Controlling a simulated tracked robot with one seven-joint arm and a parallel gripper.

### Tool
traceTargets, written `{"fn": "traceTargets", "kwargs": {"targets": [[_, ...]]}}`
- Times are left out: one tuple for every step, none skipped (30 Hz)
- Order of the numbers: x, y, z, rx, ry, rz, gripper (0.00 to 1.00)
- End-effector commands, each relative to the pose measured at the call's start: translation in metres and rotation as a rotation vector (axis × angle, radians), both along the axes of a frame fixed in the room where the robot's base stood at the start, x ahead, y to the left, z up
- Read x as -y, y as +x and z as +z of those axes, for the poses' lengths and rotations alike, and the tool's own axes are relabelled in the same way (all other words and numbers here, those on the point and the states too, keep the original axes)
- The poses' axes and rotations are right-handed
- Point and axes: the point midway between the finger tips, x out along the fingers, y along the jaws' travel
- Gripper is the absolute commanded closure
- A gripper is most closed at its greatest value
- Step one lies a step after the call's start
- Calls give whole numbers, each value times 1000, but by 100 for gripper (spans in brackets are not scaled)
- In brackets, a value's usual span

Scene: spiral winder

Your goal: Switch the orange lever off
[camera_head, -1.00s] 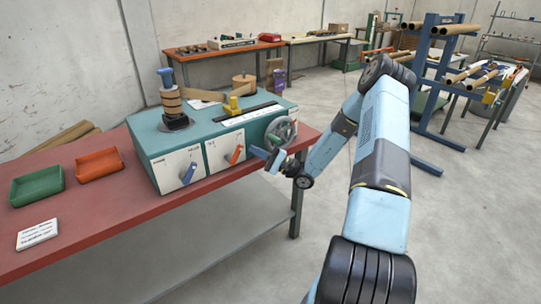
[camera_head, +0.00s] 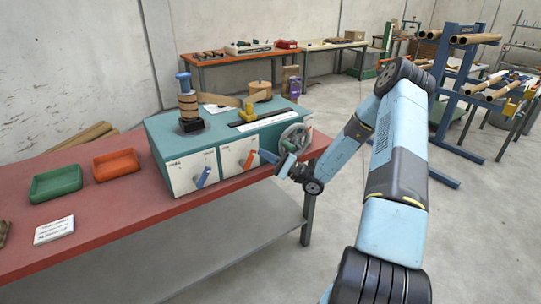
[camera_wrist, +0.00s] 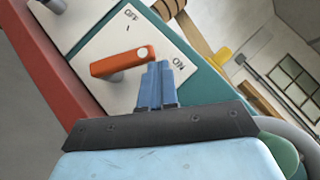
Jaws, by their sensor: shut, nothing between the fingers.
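The orange lever (camera_head: 249,160) sits on a white panel on the front of the teal machine (camera_head: 262,128). In the wrist view the orange lever (camera_wrist: 118,63) slants across its panel (camera_wrist: 120,38), its round-dotted end turned toward the ON mark; the OFF mark is farther up and left. My gripper (camera_head: 264,155) is at the right of the lever in the head view. In the wrist view my gripper (camera_wrist: 157,68) is shut and empty, its blue fingertips close beside the dotted end on the ON side. I cannot tell whether they touch.
A blue lever (camera_head: 203,177) is on the panel to the left. A handwheel (camera_head: 295,138) stands close to the right of my gripper. Green (camera_head: 56,184) and orange (camera_head: 116,165) trays and a white card (camera_head: 54,230) lie on the red bench (camera_head: 150,212).

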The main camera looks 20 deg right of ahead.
Motion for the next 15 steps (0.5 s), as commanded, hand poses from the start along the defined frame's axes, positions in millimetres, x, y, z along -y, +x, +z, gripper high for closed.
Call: {"fn": "traceTargets", "kwargs": {"targets": [[0,0,0,0,0,0,100],[0,0,0,0,0,0,100],[0,0,0,0,0,0,100],[1,1,-1,0,0,0,100],[2,1,-2,0,-1,1,100],[4,2,-3,-1,0,2,100],[6,2,-5,-1,0,2,100],[9,3,-7,-1,0,2,100],[13,5,-9,0,-1,0,100],[17,6,-12,0,-1,0,100],[21,8,-15,0,-1,0,100],[27,10,-19,-1,0,2,100],[31,11,-21,-1,0,2,100],[37,10,-24,-1,0,0,100],[44,5,-26,-1,0,0,100]]}}
